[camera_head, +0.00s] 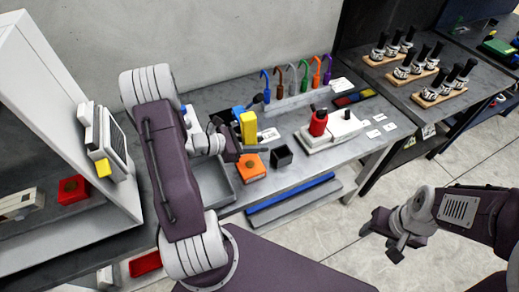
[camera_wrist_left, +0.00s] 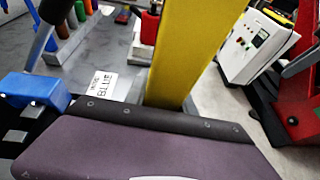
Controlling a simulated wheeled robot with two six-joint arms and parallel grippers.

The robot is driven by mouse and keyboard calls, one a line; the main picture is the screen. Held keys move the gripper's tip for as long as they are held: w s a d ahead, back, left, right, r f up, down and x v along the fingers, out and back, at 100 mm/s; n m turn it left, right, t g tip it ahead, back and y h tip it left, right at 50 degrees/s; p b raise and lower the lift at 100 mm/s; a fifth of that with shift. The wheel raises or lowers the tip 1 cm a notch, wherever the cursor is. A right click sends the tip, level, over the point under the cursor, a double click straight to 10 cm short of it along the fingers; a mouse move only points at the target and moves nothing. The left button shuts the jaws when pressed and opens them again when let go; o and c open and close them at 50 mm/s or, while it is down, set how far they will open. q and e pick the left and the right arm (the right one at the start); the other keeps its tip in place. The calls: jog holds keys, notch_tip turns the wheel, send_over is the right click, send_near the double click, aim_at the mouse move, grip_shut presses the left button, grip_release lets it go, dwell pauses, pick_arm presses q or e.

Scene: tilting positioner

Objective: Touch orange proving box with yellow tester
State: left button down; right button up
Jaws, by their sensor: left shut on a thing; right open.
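The yellow tester (camera_head: 248,127) is held upright in my left gripper (camera_head: 241,150), which is shut on it. In the left wrist view the tester (camera_wrist_left: 190,50) rises large from between the jaws, and its lower end is hidden. The orange proving box (camera_head: 251,168) sits on the grey bench, just below the tester and gripper in the head view. I cannot tell how large the gap between tester and box is. The box does not show in the left wrist view. My right gripper (camera_head: 396,236) is open and empty, out over the floor at the right.
A small black box (camera_head: 282,155) stands right of the orange box, and a grey tray (camera_head: 217,184) lies to its left. A red item on a white device (camera_head: 345,128) is further right. A rack of coloured hooked tools (camera_head: 292,100) stands at the back.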

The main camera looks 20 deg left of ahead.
pick_arm(q)
jog(key=b, duration=0.4)
send_over(257, 163)
jog(key=f, duration=0.4)
jog(key=shift+w+f, duration=0.2)
jog(key=shift+f, duration=0.2)
jog(key=shift+f+b, duration=0.5)
jog(key=shift+f, duration=0.05)
jog(key=shift+s+f+b, duration=0.1)
jog(key=shift+f+b, duration=0.35)
jog(key=shift+f, duration=0.15)
dwell(0.7)
notch_tip(257, 163, up, 7)
jog(key=p, duration=0.5)
jog(key=shift+p, duration=0.4)
